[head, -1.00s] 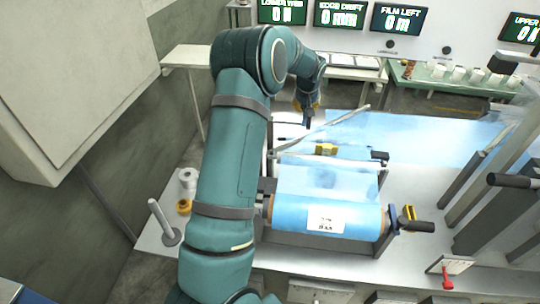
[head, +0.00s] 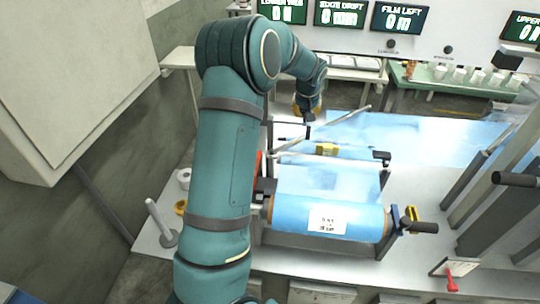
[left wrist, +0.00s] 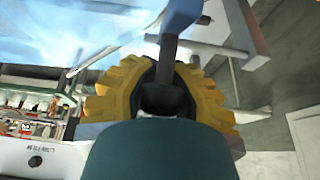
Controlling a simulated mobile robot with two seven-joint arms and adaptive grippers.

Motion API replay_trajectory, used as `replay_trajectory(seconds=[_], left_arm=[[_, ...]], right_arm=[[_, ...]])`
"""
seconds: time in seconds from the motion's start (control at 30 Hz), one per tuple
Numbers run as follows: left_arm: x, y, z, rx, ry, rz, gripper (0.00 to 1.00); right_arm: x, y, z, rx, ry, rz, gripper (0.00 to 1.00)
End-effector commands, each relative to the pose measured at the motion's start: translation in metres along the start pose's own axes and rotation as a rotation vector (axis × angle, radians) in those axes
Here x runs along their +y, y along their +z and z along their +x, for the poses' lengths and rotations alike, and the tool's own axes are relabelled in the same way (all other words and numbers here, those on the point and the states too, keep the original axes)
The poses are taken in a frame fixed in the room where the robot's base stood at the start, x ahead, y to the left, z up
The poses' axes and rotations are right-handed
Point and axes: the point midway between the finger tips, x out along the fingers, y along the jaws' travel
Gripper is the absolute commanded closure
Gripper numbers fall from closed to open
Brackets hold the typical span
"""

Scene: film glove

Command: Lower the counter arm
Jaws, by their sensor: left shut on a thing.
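My left gripper (head: 308,114) is beyond the film roll, at the far left end of the film frame. In the left wrist view its yellow padded jaws (left wrist: 160,92) are shut around a dark grip (left wrist: 165,98). A blue-grey lever (left wrist: 182,18) runs up from this grip; I take it to be the counter arm. In the head view a short dark piece (head: 308,130) shows just under the gripper, beside a slanted pale bar (head: 335,118). The rest of the held part is hidden. My right gripper is in neither view.
A blue film roll (head: 290,216) with a white label lies in front, with a black handle (head: 424,227) at its right. A yellow block (head: 326,149) sits on the frame behind. An upright peg (head: 158,217) stands left. Grey posts (head: 485,160) stand right.

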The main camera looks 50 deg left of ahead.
Motion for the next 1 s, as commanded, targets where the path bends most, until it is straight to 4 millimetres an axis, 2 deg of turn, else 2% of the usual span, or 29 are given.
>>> replay_trajectory(seconds=[0.3, 0.47, 1.0], left_arm=[[0.000, -0.001, -0.001, 0.001, 0.001, 0.000, 1.00], [0.000, -0.001, -0.002, 0.002, 0.001, 0.000, 1.00], [0.001, -0.028, -0.039, 0.009, 0.003, -0.001, 1.00]], right_arm=[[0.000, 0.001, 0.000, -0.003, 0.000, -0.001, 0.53], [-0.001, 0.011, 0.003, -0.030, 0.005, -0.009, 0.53], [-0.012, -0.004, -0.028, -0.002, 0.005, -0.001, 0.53]])
